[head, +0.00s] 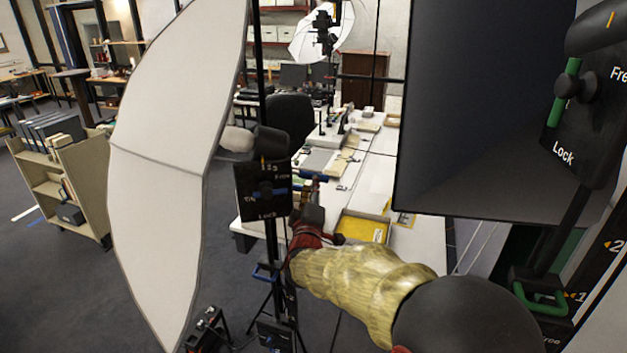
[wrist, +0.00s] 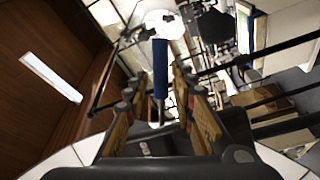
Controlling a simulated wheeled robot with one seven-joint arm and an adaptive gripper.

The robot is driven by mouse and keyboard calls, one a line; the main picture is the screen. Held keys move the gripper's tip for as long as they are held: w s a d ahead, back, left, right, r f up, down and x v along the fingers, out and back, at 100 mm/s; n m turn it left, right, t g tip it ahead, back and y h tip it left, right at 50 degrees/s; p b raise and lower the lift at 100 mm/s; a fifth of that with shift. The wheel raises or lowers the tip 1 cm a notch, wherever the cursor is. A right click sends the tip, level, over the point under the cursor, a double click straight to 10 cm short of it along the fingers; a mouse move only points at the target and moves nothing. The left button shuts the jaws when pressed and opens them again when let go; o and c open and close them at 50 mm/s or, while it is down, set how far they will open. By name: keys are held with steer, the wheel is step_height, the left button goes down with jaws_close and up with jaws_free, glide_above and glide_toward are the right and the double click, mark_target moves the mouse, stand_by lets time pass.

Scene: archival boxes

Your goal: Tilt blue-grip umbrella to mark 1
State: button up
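The white umbrella (head: 168,150) stands tilted on a black stand at the left of the head view. Its black head plate (head: 262,208) carries small numbers, an orange pointer and the word Lock. A small blue lever (head: 280,191) lies roughly level across this plate. A lower blue handle (head: 264,273) sits on the stand. My gripper (head: 312,214) is just right of the plate, its fingertips hard to see there. In the wrist view my gripper (wrist: 166,108) is open, with yellow-padded fingers apart. A blue grip (wrist: 160,66) lies ahead, in line with the gap; contact is not visible.
A second, dark unit with a green lever (head: 564,100) and a green handle (head: 541,299) stands close at the right. A white table (head: 375,165) with a yellow tray (head: 364,230) lies behind my arm. A book cart (head: 62,185) stands at far left.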

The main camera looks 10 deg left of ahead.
steer(key=s, duration=0.6)
steer(key=shift+s+d+f, duration=0.15)
steer(key=shift+d+f, duration=0.15)
steer(key=shift+d, duration=0.1)
